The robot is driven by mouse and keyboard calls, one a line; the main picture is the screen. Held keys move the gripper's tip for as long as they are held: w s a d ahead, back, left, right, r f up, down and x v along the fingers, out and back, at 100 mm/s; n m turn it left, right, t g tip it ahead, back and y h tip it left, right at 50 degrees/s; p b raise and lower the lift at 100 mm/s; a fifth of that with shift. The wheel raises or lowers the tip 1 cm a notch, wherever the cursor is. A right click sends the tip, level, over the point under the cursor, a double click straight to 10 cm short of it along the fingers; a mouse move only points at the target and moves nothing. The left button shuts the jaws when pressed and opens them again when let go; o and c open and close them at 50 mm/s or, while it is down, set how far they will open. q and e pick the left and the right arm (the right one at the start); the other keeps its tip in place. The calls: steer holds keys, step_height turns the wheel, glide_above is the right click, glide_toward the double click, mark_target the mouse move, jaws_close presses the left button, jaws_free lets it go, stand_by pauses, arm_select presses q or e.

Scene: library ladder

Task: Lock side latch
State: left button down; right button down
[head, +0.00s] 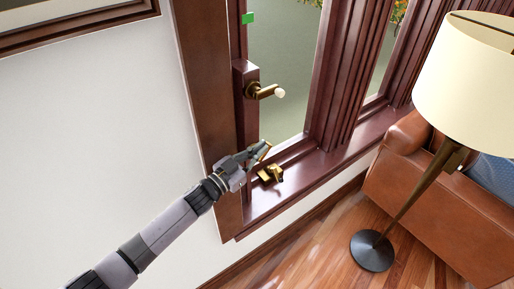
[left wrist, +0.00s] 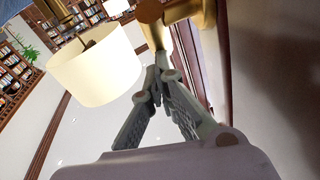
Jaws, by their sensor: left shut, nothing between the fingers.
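A brass latch (head: 270,175) sits on the dark red window sill, low at the window's left corner. A brass lever handle (head: 262,91) with a pale knob is on a wooden block higher up on the left window frame. My left gripper (head: 259,153) is shut and empty, just above and left of the sill latch and below the handle. In the left wrist view the closed fingertips (left wrist: 158,72) point at a brass part (left wrist: 183,12) close in front of them. I cannot tell whether they touch it. My right gripper is not in view.
A floor lamp (head: 372,250) and a brown leather sofa (head: 440,215) stand at the right. A small green marker (head: 248,18) is at the top of the window frame. The white wall (head: 90,130) at the left is bare below a picture frame.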

arm_select(q)
steer(key=shift+b+x, duration=0.5)
steer(key=shift+x, duration=0.75)
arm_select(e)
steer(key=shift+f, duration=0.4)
arm_select(q)
steer(key=shift+d+f, duration=0.1)
steer(key=shift+d, duration=0.2)
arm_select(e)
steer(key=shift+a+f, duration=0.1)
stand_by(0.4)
